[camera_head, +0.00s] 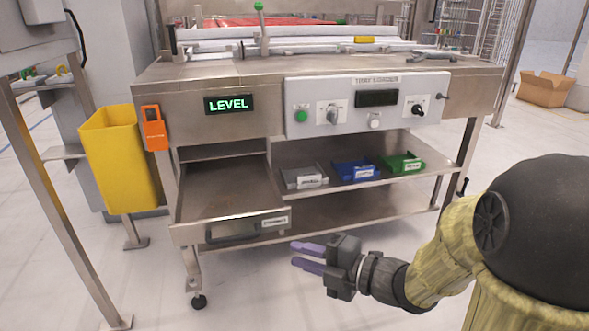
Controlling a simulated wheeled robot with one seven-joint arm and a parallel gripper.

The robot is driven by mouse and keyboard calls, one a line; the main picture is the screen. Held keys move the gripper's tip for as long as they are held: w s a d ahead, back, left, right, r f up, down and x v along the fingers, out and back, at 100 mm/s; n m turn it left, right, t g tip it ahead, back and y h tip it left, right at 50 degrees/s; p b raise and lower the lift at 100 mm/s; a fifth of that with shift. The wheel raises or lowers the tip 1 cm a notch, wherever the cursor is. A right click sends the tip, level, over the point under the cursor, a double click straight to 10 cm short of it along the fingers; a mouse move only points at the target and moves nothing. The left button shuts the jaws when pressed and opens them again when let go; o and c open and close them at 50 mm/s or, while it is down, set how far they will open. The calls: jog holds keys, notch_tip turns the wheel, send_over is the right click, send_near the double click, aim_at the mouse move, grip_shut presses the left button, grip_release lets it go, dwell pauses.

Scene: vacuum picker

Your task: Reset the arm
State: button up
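My arm comes in from the right side of the head view. My gripper (308,257) points left, with two purple fingers held apart and nothing between them. It is in front of the workbench (240,72), low and just right of the drawer (222,193). The drawer is pulled out below the bench top and its inside looks empty. Its front handle (232,238) is near my fingertips, and the gripper appears apart from it.
A shelf under the bench holds a grey bin (303,177), a blue bin (356,171) and a green bin (403,163). A yellow bin (122,160) and orange holder (153,128) hang at left. A metal post (62,195) stands front left.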

jog(key=w+d+r+m+t+h+p, duration=0.2)
jog(key=w+d+r+m+h+p, duration=0.1)
jog(key=w+d+m+h+p, duration=0.3)
jog(key=s+d+r+m+g+h+p, duration=0.35)
jog(key=s+d+m+h+p, duration=0.5)
jog(key=m, duration=0.75)
jog(key=s+a+r+m+g+p, duration=0.1)
jog(key=s+a+m+g+p, duration=0.1)
jog(key=s+m+g+p, duration=0.3)
notch_tip(320, 180, up, 38)
jog(key=p, duration=3.8)
jog(key=shift+a+m+y, duration=0.2)
jog(key=shift+m+y, duration=0.15)
jog(key=shift+m, duration=0.05)
